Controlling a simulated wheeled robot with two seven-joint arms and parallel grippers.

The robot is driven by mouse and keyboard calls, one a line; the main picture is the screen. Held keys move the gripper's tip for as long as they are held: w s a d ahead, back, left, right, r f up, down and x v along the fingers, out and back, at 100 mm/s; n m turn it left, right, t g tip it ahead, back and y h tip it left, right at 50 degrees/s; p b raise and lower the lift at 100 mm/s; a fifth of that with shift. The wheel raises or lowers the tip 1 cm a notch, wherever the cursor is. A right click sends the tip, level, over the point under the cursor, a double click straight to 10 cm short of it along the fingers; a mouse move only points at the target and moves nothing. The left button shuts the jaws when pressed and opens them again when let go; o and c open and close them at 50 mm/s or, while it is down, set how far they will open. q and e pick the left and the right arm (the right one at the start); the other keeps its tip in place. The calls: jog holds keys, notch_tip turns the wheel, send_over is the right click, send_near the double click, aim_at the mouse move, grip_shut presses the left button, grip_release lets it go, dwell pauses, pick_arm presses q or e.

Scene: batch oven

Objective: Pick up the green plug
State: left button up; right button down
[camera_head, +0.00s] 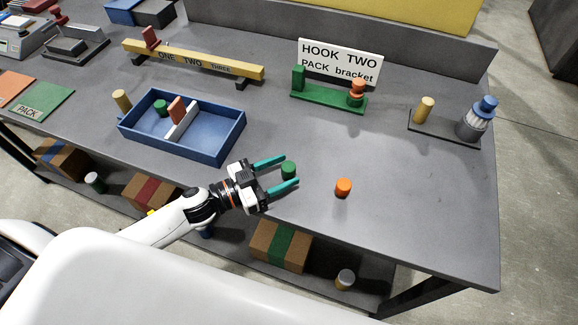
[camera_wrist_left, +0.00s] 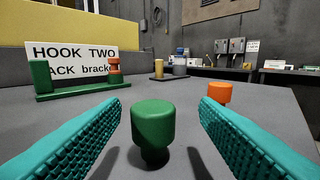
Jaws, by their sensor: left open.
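The green plug (camera_head: 289,169) stands upright on the grey table near its front edge. My left gripper (camera_head: 292,171) is open, with its teal fingers around the plug, one on each side. In the left wrist view the green plug (camera_wrist_left: 153,130) stands between the two fingers, with visible gaps on both sides. Another green plug (camera_head: 161,106) lies in the blue tray (camera_head: 206,154). My right gripper is not in view.
An orange plug (camera_head: 343,187) stands to the right of my left gripper. The table's right side is mostly clear.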

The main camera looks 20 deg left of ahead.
aim_at(294, 164)
pick_arm(q)
jog(key=p+x, duration=0.1)
jog(key=x, duration=0.2)
jog(key=shift+w, duration=0.55)
jog(key=shift+w+d+f, duration=0.1)
jog(key=shift+w+d, duration=0.1)
jog(key=shift+d, duration=0.15)
jog(key=shift+s+a, duration=0.1)
jog(key=shift+c, duration=0.5)
jog(key=c, duration=1)
jog(key=shift+o, duration=0.2)
